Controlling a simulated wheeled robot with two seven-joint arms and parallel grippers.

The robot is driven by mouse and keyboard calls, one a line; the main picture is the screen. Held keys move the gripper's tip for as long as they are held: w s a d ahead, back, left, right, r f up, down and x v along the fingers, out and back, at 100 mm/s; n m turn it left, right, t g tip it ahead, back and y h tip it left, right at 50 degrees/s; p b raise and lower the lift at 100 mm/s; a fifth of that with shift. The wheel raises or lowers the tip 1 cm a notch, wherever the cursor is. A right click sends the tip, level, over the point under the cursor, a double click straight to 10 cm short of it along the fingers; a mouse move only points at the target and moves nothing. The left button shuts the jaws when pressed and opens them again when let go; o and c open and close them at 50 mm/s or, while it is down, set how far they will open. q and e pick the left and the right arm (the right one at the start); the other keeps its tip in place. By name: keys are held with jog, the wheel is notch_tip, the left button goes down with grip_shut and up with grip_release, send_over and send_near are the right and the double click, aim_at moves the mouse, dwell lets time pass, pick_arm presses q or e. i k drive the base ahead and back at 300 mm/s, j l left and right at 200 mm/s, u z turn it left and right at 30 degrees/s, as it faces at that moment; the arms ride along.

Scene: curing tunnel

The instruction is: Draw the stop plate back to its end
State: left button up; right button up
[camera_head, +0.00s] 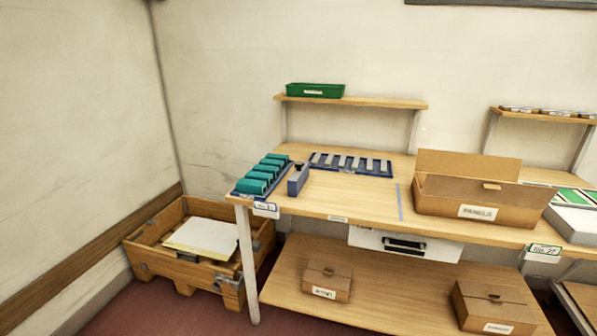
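A blue-violet upright block (299,178), which may be the stop plate, stands on the wooden bench at the left. It is just right of a blue rack (241,193) that holds several teal blocks (265,173) in a row. Behind it to the right lies a blue slotted frame (351,164) with pale bars. I cannot tell from here how the upright block is guided or where its end of travel is. Neither of my grippers shows in the head view.
The bench (350,203) is clear in the middle; a blue strip (400,201) crosses it. An open cardboard box (455,208) stands right. A green tray (315,90) sits on the shelf above. A wooden crate (142,240) stands left on the floor. Boxes (327,281) lie below.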

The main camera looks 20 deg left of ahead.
aim_at(296, 181)
jog(key=i+l, duration=0.15)
jog(key=i, duration=0.3)
jog(key=i+l+u, duration=0.1)
jog(key=i, duration=0.3)
